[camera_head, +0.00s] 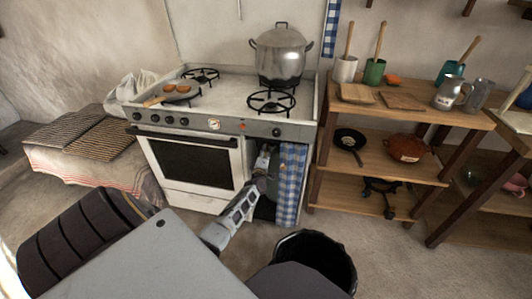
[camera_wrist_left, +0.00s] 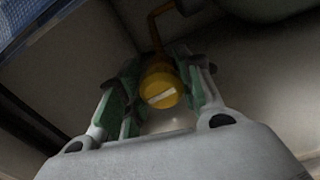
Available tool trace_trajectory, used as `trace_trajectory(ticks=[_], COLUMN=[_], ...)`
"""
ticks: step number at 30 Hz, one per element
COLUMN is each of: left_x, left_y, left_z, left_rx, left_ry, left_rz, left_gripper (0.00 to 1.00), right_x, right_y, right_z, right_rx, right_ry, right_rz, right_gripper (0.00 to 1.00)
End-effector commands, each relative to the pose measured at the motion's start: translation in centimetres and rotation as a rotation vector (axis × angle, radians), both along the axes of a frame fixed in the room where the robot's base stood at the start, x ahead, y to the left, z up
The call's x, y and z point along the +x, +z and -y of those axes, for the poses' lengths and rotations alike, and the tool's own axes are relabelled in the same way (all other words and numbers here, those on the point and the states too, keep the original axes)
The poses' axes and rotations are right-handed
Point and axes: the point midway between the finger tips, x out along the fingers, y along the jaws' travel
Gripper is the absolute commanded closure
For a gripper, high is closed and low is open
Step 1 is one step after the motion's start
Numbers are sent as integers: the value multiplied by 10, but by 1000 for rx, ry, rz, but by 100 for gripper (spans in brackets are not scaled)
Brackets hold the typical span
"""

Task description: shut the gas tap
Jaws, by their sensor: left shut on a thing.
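The gas tap (camera_wrist_left: 159,90) is a round yellow knob with a pale bar across its face, on a yellow-brown pipe (camera_wrist_left: 160,30). The bar lies nearly crosswise in the left wrist view, slightly tilted. My left gripper (camera_wrist_left: 160,92) has its green-padded fingers on either side of the knob and is shut on it. In the head view my left gripper (camera_head: 265,158) reaches into the dark opening under the stove, beside the blue checked curtain (camera_head: 291,183); the tap is hidden there. My right gripper is out of view.
The white stove (camera_head: 190,188) stands left of the opening, with a large pot (camera_head: 281,55) and a pan (camera_head: 177,93) on top. Wooden shelves (camera_head: 395,157) stand to the right. A black bin (camera_head: 334,257) is on the floor in front.

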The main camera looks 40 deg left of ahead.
Motion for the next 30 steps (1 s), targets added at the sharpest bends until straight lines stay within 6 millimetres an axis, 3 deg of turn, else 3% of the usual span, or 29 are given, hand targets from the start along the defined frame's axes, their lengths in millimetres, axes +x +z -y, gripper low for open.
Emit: trace_trajectory(ticks=[22, 23, 27, 30], left_x=[0, 0, 0, 0], left_y=[-2, -2, -2, -1], left_z=[1, 1, 1, 0], left_rx=[102, 102, 101, 101], left_ry=[-2, -2, -1, -1], left_rz=[-59, -59, -58, -57], left_gripper=[88, 61, 43, 42], right_x=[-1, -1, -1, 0], right_y=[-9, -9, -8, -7], right_z=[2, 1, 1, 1], right_rx=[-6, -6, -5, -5], right_ry=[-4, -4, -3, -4], right_rz=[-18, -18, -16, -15], right_gripper=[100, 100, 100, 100])
